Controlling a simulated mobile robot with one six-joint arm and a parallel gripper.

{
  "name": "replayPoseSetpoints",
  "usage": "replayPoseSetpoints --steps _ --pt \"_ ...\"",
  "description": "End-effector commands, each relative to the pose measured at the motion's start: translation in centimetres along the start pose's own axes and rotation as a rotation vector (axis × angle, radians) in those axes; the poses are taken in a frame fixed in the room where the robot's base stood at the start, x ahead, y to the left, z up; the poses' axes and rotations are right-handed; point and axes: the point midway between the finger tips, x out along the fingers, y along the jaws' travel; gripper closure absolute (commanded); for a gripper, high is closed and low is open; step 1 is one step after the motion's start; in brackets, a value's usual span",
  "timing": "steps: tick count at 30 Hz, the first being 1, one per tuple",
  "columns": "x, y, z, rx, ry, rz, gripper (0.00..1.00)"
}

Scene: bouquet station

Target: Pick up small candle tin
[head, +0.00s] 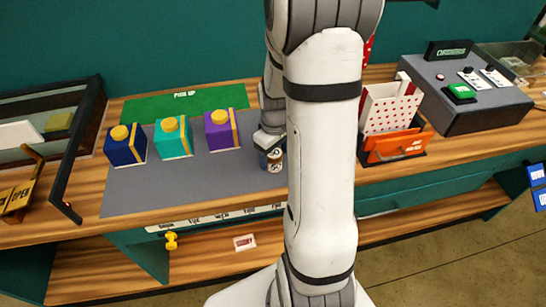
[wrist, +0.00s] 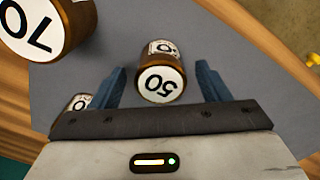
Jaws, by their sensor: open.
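Three brown tins with white numbered lids show in the wrist view. A tin marked 50 (wrist: 161,83) stands between the two blue fingers of my open gripper (wrist: 160,72), with a gap to each finger. A larger-looking tin marked 70 (wrist: 45,28) is at the upper left, cut by the frame edge. Another tin (wrist: 78,103) is at the lower left, partly hidden by the left finger and gripper body. I cannot tell for sure which is the small one. In the head view my gripper is over a tin (head: 275,162), largely hidden by my arm.
A grey mat (head: 190,182) lies on the wooden counter. Blue (head: 125,147), teal (head: 173,139) and purple (head: 221,131) boxes stand left of my gripper. An orange holder (head: 394,145) and a grey control console (head: 462,95) are at right. The mat's front left is clear.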

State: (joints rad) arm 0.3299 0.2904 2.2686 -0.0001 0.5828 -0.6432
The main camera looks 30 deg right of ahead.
Motion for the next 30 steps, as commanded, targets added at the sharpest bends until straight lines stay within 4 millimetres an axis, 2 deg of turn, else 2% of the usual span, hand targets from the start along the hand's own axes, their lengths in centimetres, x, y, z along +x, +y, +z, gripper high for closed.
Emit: replayPoseSetpoints --steps 6,14,30 --pt "2.2 -0.1 0.1 0.001 -0.002 -0.002 0.3" --pt "2.4 0.0 0.1 0.002 0.001 0.0 0.3" --pt "2.3 0.0 0.1 0.003 0.0 0.0 0.74"
